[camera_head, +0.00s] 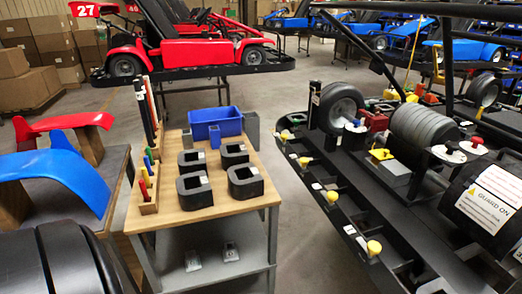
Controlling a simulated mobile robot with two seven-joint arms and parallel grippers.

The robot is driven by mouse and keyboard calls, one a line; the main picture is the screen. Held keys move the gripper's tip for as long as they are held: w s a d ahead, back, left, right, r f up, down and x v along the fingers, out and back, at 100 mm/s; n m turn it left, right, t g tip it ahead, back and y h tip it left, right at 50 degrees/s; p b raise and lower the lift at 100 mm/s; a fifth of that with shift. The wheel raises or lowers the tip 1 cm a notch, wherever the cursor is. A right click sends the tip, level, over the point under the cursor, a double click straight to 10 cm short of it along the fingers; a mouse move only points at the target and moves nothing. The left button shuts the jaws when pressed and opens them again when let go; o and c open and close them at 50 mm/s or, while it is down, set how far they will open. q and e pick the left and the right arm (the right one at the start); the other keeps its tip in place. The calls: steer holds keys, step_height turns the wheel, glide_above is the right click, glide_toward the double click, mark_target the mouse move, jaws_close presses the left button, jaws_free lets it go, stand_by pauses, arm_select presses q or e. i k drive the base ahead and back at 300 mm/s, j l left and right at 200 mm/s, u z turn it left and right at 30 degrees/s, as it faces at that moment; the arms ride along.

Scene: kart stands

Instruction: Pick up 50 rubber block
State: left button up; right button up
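Several black blocks with a square opening and a small pale label stand on a wooden-topped cart. One is at the back left (193,171), one at the back right (234,163), one at the front left (195,203) and one at the front right (246,194). They look alike, and the labels are too small to read, so I cannot tell which is marked 50. All stand apart from each other on the wooden top (190,221). Neither of my grippers shows in this view.
A blue bin (216,122) stands at the cart's back. A wooden tool rack (148,205) lines its left edge. Small grey pieces (192,261) lie on the lower shelf. A black kart frame (345,225) fills the right. Red and blue fenders (55,178) stand left. Floor shows between cart and kart.

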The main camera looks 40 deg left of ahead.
mark_target(193, 164)
steer(key=i+j+z, duration=0.1)
steer(key=z, duration=0.75)
steer(key=j+z, duration=0.1)
steer(key=z, duration=0.75)
steer(key=j+z, duration=0.2)
steer(key=z, duration=0.65)
steer(key=j+z, duration=0.15)
steer(key=z, duration=0.7)
steer(key=k+j+z, duration=0.1)
steer(key=z, duration=0.75)
steer(key=k+z, duration=0.1)
steer(key=z, duration=0.75)
steer(key=k+z, duration=0.1)
steer(key=z, duration=0.8)
steer(key=k+z, duration=0.1)
steer(key=z, duration=0.75)
